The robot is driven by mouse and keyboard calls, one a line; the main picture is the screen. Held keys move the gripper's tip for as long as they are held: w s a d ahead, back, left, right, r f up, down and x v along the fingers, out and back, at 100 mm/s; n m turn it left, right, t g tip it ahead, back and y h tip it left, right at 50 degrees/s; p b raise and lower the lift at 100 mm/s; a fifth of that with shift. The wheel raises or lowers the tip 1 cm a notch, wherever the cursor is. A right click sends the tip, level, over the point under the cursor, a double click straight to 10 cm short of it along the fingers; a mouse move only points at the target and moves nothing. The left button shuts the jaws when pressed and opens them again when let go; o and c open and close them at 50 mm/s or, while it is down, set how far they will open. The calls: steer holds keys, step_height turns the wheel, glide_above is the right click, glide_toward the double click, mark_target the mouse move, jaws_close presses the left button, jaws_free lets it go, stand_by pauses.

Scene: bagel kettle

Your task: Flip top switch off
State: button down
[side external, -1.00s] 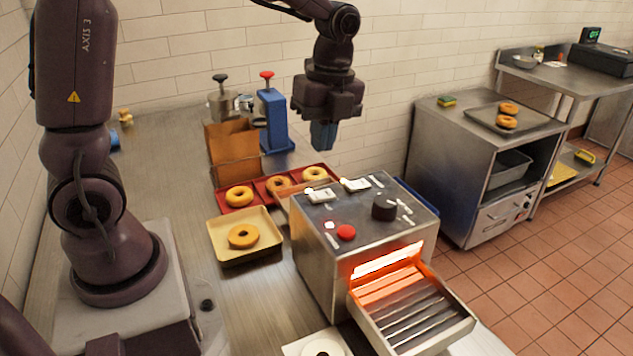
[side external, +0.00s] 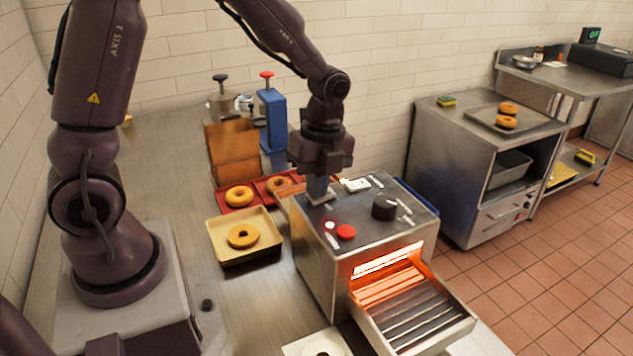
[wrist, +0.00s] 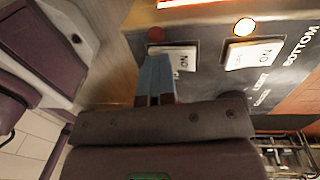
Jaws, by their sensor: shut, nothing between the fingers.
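The steel toaster oven (side external: 315,262) has two white rocker switches on its top panel. My gripper (side external: 318,198) points down at the left switch. In the wrist view, its closed blue-grey fingertips (wrist: 157,62) cover part of that switch (wrist: 182,58), apparently touching it. The small lamp beside this switch (wrist: 156,34) is dark red. The other switch (wrist: 254,54), beside the word BOTTOM, has a brightly lit lamp (wrist: 244,27); this switch also shows in the side view (side external: 357,185). The covered switch's label and exact tilt are hidden.
A black knob (side external: 384,207) and a red button (side external: 346,232) are on the panel. The oven mouth (side external: 388,261) glows orange above a slatted chute (side external: 415,310). A tan tray (side external: 243,258) and a red tray (side external: 222,208), both with bagels, sit to the left.

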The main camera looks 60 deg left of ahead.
mark_target(332, 190)
steer(key=shift+f, duration=0.15)
steer(key=shift+w+r, duration=0.25)
steer(key=shift+w, duration=0.5)
steer(key=shift+r, duration=0.1)
step_height(332, 190, up, 14)
steer(key=w, duration=0.1)
steer(key=shift+w, duration=0.35)
steer(key=shift+s, duration=0.1)
steer(key=shift+s, duration=0.55)
steer(key=shift+f, duration=0.2)
